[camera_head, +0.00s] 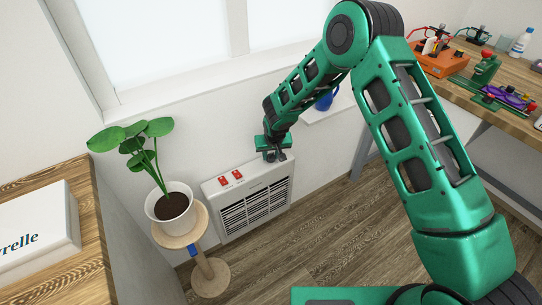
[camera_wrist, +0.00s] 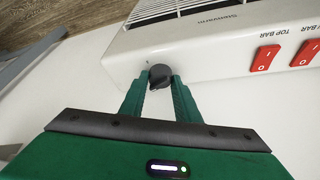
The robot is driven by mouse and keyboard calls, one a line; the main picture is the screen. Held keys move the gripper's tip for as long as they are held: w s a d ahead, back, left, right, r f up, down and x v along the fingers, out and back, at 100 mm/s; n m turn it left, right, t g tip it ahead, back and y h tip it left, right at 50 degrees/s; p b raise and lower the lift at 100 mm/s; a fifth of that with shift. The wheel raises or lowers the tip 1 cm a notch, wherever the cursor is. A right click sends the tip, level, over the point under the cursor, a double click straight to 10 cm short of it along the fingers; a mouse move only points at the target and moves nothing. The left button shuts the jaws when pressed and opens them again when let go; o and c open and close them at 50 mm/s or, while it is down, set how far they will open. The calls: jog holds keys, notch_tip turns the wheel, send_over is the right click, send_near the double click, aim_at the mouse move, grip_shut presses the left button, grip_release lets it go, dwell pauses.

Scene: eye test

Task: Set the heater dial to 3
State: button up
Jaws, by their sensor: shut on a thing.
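The heater (camera_head: 250,199) is a white wall unit with a dark grille, low on the wall under the window. It also shows in the wrist view (camera_wrist: 210,40). Its black dial (camera_wrist: 160,75) sits at the corner of the top face, with the fingers of my gripper (camera_wrist: 160,92) on both sides of it. My gripper, at the heater's right top end in the head view (camera_head: 275,155), is shut on the dial. Small marks beside the dial are too small to read, and its setting cannot be told. The arm hides the dial in the head view.
A potted plant (camera_head: 171,207) on a wooden stand is left of the heater. A wooden workbench (camera_head: 520,62) with tools is at right. A blue jug (camera_head: 325,101) stands behind my arm.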

jog(key=m+h, duration=0.2)
jog(key=m, duration=0.2)
jog(key=shift+a+m, duration=0.15)
jog(key=shift+m, duration=0.25)
jog(key=m, duration=0.2)
jog(key=m+h, duration=0.1)
jog(key=m, duration=0.1)
jog(key=shift+a+m+g+h, duration=0.15)
jog(key=shift+m+g+h, duration=0.15)
jog(key=o, duration=1)
jog(key=shift+r, duration=0.1)
jog(key=v, duration=1)
jog(key=shift+a+r, duration=0.15)
jog(key=shift+r, duration=0.1)
